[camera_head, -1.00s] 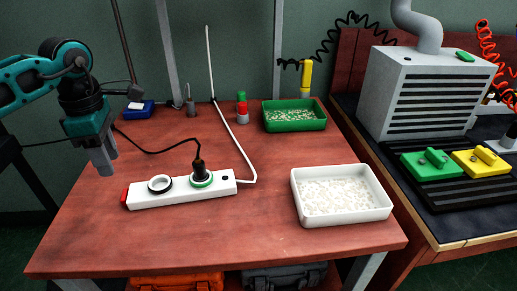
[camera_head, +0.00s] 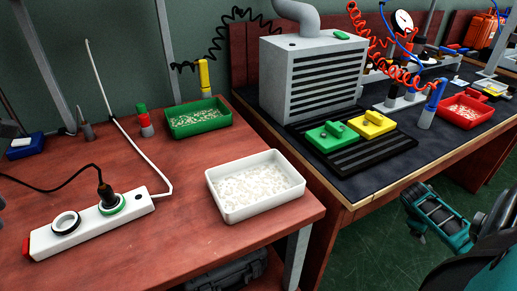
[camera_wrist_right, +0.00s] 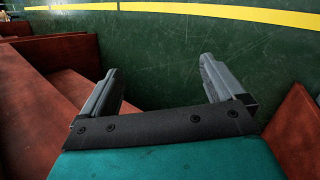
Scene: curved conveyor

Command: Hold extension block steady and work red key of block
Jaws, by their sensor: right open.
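The extension block (camera_head: 142,208) is a white power strip lying on the red-brown table at the lower left of the head view. Its red key (camera_head: 27,246) is at the left end. A black plug with a cable stands in the green-ringed socket (camera_head: 111,205); the black-ringed socket (camera_head: 65,223) is empty. My right gripper (camera_head: 414,215) is far to the right of the block, beyond the table edge. In the right wrist view its two fingers (camera_wrist_right: 155,82) are apart with nothing between them. My left gripper is out of view.
A white tray (camera_head: 213,206) and a green tray (camera_head: 200,130) stand right of and behind the block. A white cable (camera_head: 130,134) runs behind it. The right bench holds a grey vented box (camera_head: 275,75), green and yellow blocks and a red tray (camera_head: 487,122).

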